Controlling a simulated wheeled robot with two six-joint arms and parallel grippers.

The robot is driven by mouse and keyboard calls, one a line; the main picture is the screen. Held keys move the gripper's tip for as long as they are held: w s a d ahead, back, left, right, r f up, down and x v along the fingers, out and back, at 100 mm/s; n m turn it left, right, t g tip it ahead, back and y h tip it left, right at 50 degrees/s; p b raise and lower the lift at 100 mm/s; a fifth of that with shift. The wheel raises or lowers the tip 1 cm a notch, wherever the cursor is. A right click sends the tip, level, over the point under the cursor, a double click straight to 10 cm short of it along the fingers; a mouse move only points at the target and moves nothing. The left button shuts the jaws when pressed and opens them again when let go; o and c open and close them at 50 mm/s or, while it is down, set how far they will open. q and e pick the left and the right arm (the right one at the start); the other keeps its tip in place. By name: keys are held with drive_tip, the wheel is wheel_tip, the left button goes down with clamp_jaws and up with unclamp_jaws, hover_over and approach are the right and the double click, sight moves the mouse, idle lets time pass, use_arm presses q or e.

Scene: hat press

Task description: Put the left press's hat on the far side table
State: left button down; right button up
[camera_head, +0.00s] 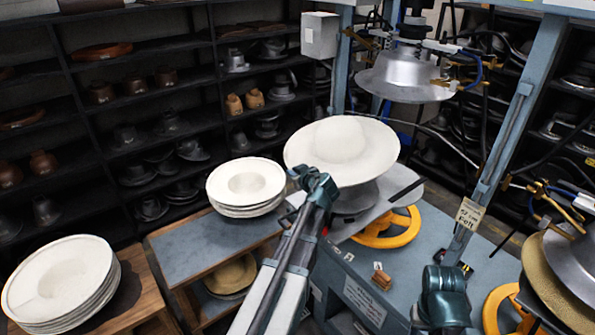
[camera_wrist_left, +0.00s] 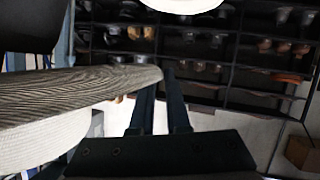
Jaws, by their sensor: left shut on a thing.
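The cream felt hat (camera_head: 340,145) is over the lower form (camera_head: 355,198) of the left press, below its raised metal head (camera_head: 405,75). I cannot tell whether it touches the form. My left gripper (camera_head: 318,180) is at the hat's near brim and shut on it. In the left wrist view the fingertips (camera_wrist_left: 166,76) meet the edge of a grey ribbed-looking brim (camera_wrist_left: 80,90). The farther side table (camera_head: 185,250) has a grey top and carries a stack of cream hats (camera_head: 245,185).
A nearer wooden table (camera_head: 140,290) carries another hat stack (camera_head: 60,280). Dark shelves (camera_head: 130,90) line the back. The grey table's front part is bare.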

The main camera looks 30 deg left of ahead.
use_arm(q)
drive_tip(key=s+a, duration=0.2)
drive_tip(key=s, duration=0.5)
drive_tip(key=shift+a, duration=0.4)
drive_tip(key=s+a, duration=0.3)
drive_tip(key=s, duration=0.5)
drive_tip(key=shift+a, duration=0.2)
drive_tip(key=shift+s, duration=0.15)
idle(0.4)
